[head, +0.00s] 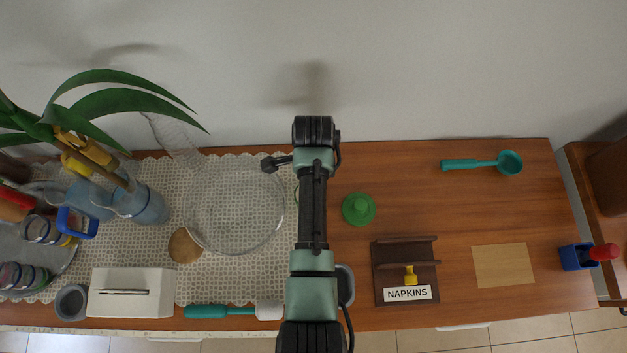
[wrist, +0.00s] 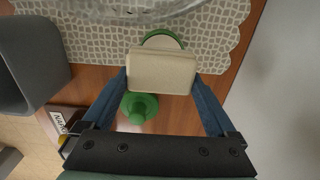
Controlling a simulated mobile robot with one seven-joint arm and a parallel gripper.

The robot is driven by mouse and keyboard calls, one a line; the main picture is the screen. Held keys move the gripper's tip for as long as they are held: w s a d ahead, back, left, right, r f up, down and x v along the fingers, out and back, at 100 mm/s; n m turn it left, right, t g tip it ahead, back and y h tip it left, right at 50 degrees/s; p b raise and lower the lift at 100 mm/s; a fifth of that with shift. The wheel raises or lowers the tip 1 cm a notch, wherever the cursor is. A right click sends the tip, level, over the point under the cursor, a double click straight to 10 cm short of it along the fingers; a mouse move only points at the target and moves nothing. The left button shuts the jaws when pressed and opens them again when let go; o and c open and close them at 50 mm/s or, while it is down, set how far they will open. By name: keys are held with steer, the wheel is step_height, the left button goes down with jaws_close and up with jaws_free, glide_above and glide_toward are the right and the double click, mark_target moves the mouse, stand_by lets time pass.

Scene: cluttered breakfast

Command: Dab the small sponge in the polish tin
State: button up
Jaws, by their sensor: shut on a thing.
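My gripper (wrist: 161,90) has blue fingers shut on a small beige sponge (wrist: 161,71), one finger at each side. In the wrist view a round green tin (wrist: 161,32) with a pale inside shows just beyond the sponge, which hides part of it. I cannot tell whether sponge and tin touch. In the head view my arm hides the gripper and sponge; only a sliver of the tin's green edge (head: 296,196) shows. A green knobbed lid (head: 358,209) lies on the bare wood to the right; it also shows between the fingers in the wrist view (wrist: 138,107).
A large glass bowl (head: 187,220) stands left of my arm on the lace cloth. A grey container (head: 346,285) stands at the front edge, partly behind my arm. A napkin holder (head: 378,292) and teal ladle (head: 510,163) are right. The back right wood is mostly clear.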

steer(key=shift+r+p, duration=1.75)
steer(key=shift+r, duration=0.15)
steer(key=shift+r, duration=0.1)
